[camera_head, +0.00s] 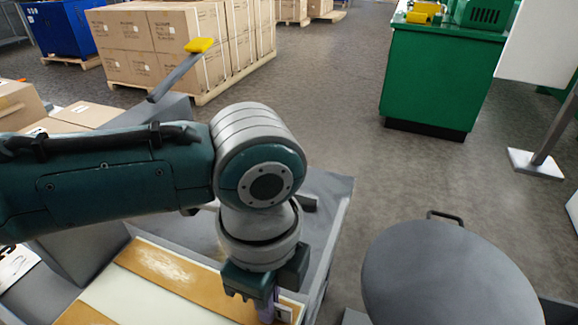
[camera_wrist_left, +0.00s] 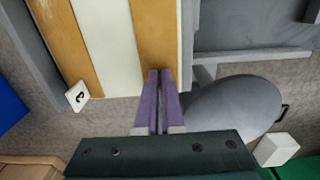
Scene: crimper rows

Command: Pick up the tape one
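No roll or piece of tape can be made out in either view. My left gripper (camera_head: 268,302) points down over the right end of a board with brown and cream stripes (camera_head: 165,288). In the left wrist view, its two purple fingers (camera_wrist_left: 160,75) lie side by side, almost touching, with nothing visible between them. The fingertips overlap the end of a brown stripe (camera_wrist_left: 155,35) in that view; I cannot tell if they touch it. My right gripper is in neither view.
A round grey top (camera_head: 450,275) stands right of the board. A grey lever with a yellow end (camera_head: 199,45) rises behind my left arm. Stacked cartons (camera_head: 150,45) stand at the back, and a green cabinet (camera_head: 435,75) at the back right. Open floor lies between.

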